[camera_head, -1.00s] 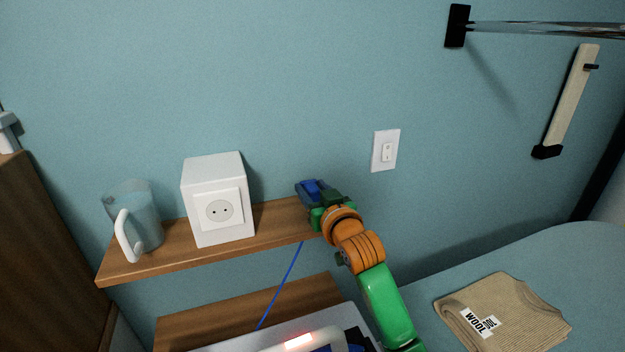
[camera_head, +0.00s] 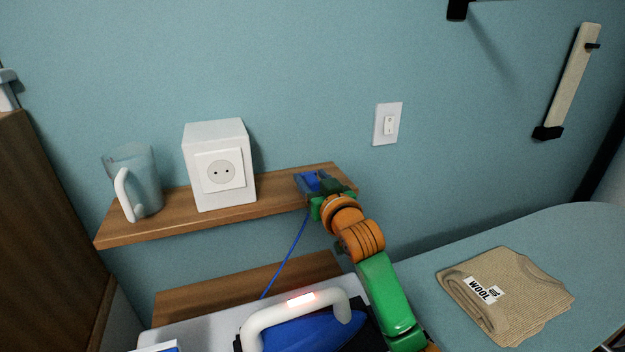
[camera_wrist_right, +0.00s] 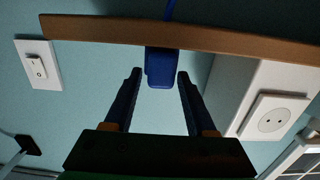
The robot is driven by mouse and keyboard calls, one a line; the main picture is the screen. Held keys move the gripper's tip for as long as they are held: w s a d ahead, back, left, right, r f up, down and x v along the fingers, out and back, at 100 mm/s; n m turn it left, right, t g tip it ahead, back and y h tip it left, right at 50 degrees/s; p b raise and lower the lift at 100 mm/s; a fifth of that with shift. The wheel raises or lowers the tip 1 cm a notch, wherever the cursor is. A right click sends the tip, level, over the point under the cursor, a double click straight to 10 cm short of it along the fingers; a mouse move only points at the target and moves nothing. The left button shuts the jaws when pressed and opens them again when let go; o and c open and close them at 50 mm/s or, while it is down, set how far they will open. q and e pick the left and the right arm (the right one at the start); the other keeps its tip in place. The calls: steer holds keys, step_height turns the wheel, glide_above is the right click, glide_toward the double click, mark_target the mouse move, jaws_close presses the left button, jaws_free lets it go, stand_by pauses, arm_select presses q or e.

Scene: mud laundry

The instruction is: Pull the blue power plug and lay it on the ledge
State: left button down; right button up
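The blue plug (camera_wrist_right: 160,68) is at the wooden ledge (camera_head: 170,220), clear of the socket, with its cable (camera_head: 293,248) hanging down past the ledge. The right gripper (camera_head: 311,181) is over the ledge's right part. In the right wrist view, which looks upside down, my right gripper (camera_wrist_right: 158,76) is open, its dark fingertips on either side of the plug's end with a gap at each side. The white box (camera_head: 215,135) carries a socket (camera_head: 222,171) whose two holes are bare. My left gripper is not in view.
A clear jug (camera_head: 146,180) with a white handle stands at the ledge's left. A wall switch (camera_head: 388,124) is right of the ledge. Below are an iron (camera_head: 310,330) with a glowing red light and a folded wool garment (camera_head: 520,300). The ledge is bare between box and gripper.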

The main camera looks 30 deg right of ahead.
steer(key=o, duration=0.3)
steer(key=shift+o, duration=0.2)
steer(key=shift+w+d+f, duration=0.1)
steer(key=shift+w+d, duration=0.05)
steer(key=b+v, duration=0.2)
steer(key=v, duration=0.5)
